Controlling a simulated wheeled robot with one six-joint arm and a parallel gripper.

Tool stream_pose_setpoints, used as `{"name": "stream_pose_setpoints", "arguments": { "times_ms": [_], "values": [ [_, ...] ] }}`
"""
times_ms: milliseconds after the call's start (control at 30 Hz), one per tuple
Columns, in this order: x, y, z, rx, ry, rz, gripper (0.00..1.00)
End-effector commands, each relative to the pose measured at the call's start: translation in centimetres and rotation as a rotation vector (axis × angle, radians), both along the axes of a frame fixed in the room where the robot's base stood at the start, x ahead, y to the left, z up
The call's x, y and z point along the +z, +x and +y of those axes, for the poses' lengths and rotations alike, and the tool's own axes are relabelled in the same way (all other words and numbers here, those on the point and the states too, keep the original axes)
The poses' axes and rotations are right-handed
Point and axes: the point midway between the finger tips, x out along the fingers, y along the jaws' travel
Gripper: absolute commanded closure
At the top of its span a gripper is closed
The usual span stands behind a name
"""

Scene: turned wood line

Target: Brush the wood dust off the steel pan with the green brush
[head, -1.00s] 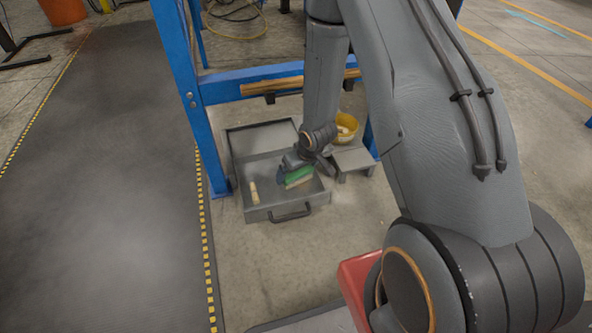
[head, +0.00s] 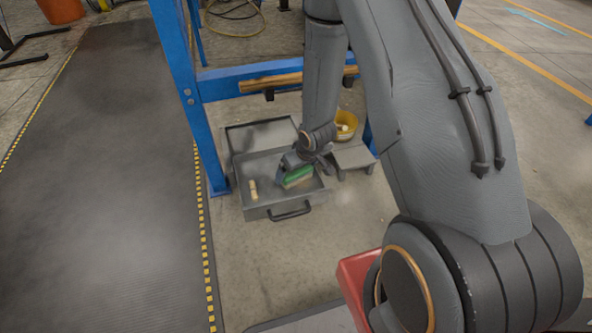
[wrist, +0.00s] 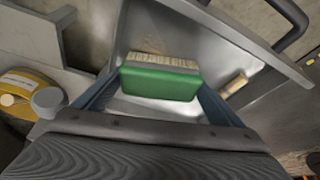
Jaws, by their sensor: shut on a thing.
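The green brush (head: 297,173) with pale bristles is held between the fingers of my gripper (head: 290,162), inside the front part of the steel pan (head: 236,175). In the wrist view the brush (wrist: 160,83) lies crosswise between the two fingers of my gripper (wrist: 157,92), bristles toward the pan's handle side. The grey pan (wrist: 200,50) has a dark front handle. I cannot tell whether the bristles touch its floor. Wood dust is not clear to see; the back part of the pan looks faintly mottled.
A short pale wooden piece (head: 253,190) lies in the pan, left of the brush. A blue frame (head: 190,100) rises beside and behind the pan. The floor in front is clear.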

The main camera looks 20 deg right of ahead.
Motion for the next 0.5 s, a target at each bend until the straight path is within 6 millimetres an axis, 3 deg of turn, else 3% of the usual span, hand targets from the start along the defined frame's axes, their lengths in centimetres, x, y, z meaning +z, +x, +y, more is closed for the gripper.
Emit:
{"name": "stream_pose_setpoints", "arguments": {
  "times_ms": [500],
  "values": [
    [-1.01, -0.01, 0.00, 0.000, 0.000, 0.001, 0.28]
  ]
}}
